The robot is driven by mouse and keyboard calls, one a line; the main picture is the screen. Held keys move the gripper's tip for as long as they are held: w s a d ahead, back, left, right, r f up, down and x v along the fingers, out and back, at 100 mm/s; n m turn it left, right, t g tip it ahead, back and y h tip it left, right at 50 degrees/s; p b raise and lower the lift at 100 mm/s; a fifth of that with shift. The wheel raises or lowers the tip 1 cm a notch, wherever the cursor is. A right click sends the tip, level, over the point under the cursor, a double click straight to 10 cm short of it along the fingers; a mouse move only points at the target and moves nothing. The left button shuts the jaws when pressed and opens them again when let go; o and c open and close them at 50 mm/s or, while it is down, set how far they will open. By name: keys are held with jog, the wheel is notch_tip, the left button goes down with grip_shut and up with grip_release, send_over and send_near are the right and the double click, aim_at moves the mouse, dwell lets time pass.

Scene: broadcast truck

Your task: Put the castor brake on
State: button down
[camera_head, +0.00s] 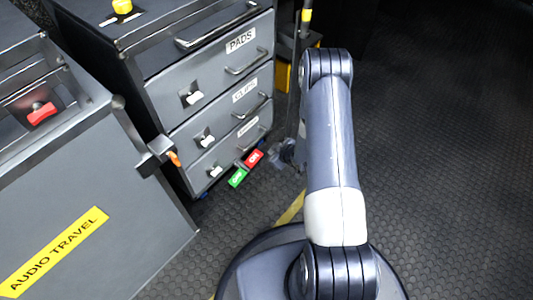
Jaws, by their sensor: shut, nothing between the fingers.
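The castor brake shows as a pedal with a red tab (254,158) and a green tab (237,178), low at the foot of the drawer cabinet (160,100). The tabs carry small white lettering that is hard to read. My gripper (277,157) is shut and empty, just right of the red tab, with a small gap seen between them in the picture. It is dark and partly hidden by my arm. The castor wheel itself is mostly hidden under the cabinet.
The cabinet has drawers with handles and white latches, one labelled PADS. A grey case marked AUDIO TRAVEL (55,250) stands at left, with an orange-tipped latch (173,158) jutting out. A pole (304,25) stands behind my arm. The dark floor (450,170) at right is clear.

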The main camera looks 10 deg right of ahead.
jog(key=b, duration=0.4)
send_near(260, 153)
jog(key=w+a, duration=0.2)
jog(key=w, duration=0.1)
jog(key=f, duration=0.1)
jog(key=f+b, duration=0.1)
jog(key=shift+w+f, duration=0.35)
jog(key=shift+w, duration=0.05)
jog(key=shift+w+d+f+b, duration=0.1)
jog(key=shift+d+f+b, duration=0.1)
jog(key=shift+f+b, duration=0.4)
jog(key=shift+d+p, duration=0.1)
jog(key=shift+p, duration=0.25)
